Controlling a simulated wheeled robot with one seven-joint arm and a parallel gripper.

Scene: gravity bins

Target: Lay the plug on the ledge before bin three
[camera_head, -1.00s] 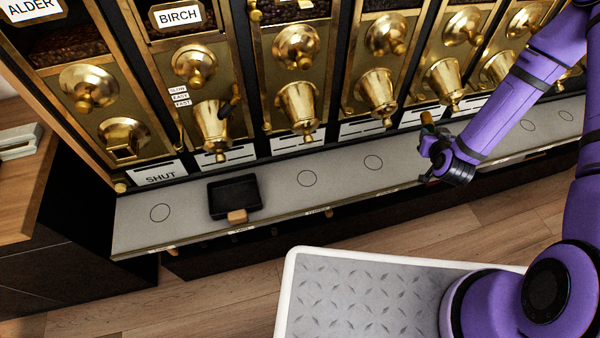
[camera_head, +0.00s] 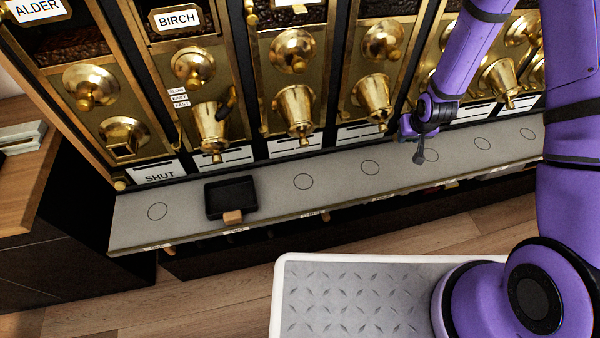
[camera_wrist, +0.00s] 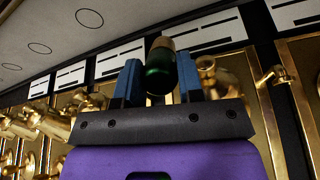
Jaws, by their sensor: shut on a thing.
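The plug (camera_wrist: 160,72) is a dark green cylinder with a tan end, in the wrist view. My gripper (camera_wrist: 160,84) is shut on it, with a blue finger on either side. In the head view my gripper (camera_head: 418,135) is at the right, by the bin fronts near the back of the ledge; the plug cannot be made out clearly there. The grey ledge (camera_head: 335,183) runs along below the bins. The third bin from the left (camera_head: 296,108) has a brass spout, with a bare marked circle (camera_head: 303,181) on the ledge before it.
A black tray (camera_head: 231,196) with a wooden handle sits on the ledge before the BIRCH bin. The leftmost bin is marked SHUT (camera_head: 158,174). Several other circles on the ledge are bare. Brass spouts overhang the back of the ledge.

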